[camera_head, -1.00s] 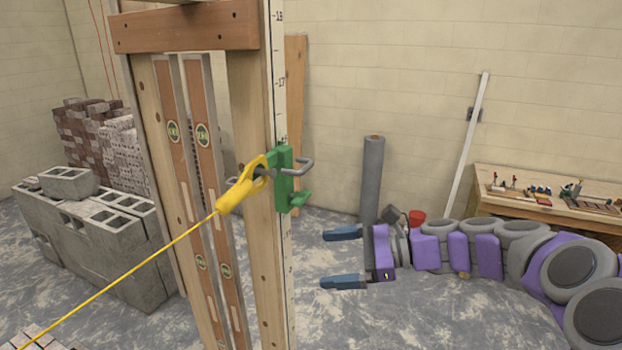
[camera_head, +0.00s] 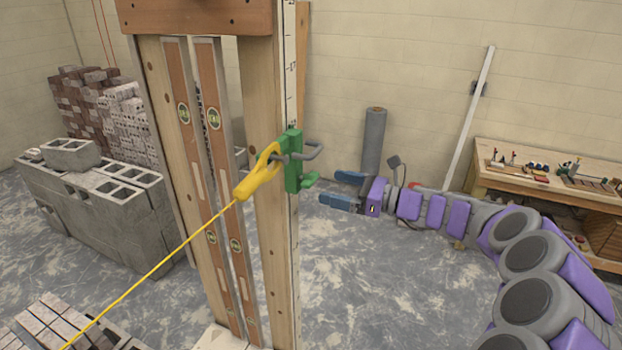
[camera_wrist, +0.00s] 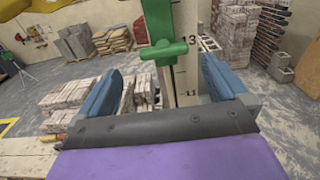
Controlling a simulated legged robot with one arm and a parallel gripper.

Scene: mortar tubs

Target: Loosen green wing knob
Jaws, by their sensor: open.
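The green wing knob (camera_head: 310,180) sticks out low on the right side of a green clamp block (camera_head: 292,158). The block is on the edge of a wooden post with a marked scale. A yellow line holder (camera_head: 258,172) hooks onto the block, with a taut yellow line running down left. My gripper (camera_head: 345,190) is open and empty, to the right of the knob and apart from it. In the wrist view the wing knob (camera_wrist: 166,51) shows ahead, centred between and beyond the two blue fingers (camera_wrist: 162,92). The knob's wings lie roughly level there.
Two spirit levels (camera_head: 200,130) lean inside the wooden frame left of the clamp. Concrete blocks (camera_head: 95,205) stand at left, a workbench (camera_head: 550,170) at right. A grey roll (camera_head: 373,140) stands behind my gripper. The floor below is open.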

